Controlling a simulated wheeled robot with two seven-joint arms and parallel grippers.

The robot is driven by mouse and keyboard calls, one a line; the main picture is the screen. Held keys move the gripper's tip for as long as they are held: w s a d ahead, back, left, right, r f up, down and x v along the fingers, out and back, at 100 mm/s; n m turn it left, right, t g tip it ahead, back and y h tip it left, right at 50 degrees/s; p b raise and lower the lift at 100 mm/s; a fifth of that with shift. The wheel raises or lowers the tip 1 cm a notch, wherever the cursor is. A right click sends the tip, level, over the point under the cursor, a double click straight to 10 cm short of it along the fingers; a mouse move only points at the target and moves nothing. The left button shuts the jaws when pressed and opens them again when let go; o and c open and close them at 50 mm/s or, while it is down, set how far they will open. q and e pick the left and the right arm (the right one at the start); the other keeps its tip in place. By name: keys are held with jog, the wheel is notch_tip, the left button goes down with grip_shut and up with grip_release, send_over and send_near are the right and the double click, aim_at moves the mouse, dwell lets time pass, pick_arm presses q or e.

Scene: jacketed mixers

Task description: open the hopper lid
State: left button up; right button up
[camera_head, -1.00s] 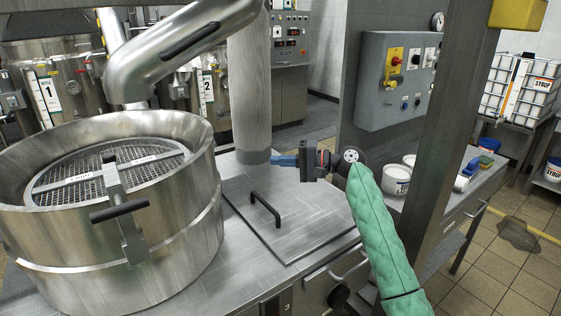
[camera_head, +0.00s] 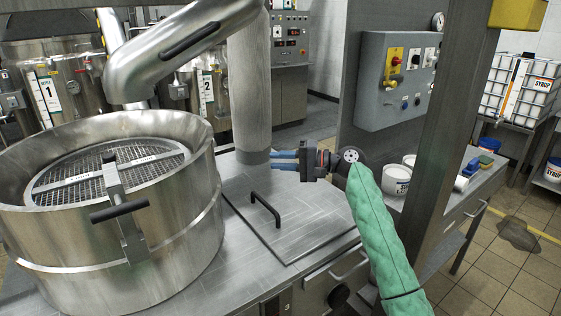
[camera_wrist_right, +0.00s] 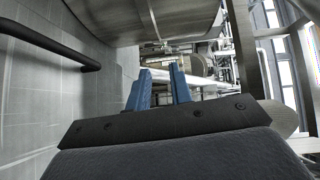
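The flat, square metal lid (camera_head: 309,224) lies shut on the steel worktop, with a black bar handle (camera_head: 265,207) standing on its left part. In the right wrist view the handle (camera_wrist_right: 48,44) runs along the upper left, beside the fingers and clear of them. My right gripper (camera_head: 275,160) is above the lid's far side, beyond the handle, with its blue fingers pointing left. In the right wrist view its two fingers (camera_wrist_right: 157,78) are apart with nothing between them. My left gripper is not in view.
A big round steel vessel (camera_head: 130,245) with a grate stands left of the lid. A vertical grey column (camera_head: 250,95) rises behind it, close to my right fingertips. A steel post (camera_head: 445,150) and a control box (camera_head: 395,85) stand to the right. White tubs (camera_head: 397,180) sit beyond my arm.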

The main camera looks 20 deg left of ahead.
jog(key=shift+d, duration=0.1)
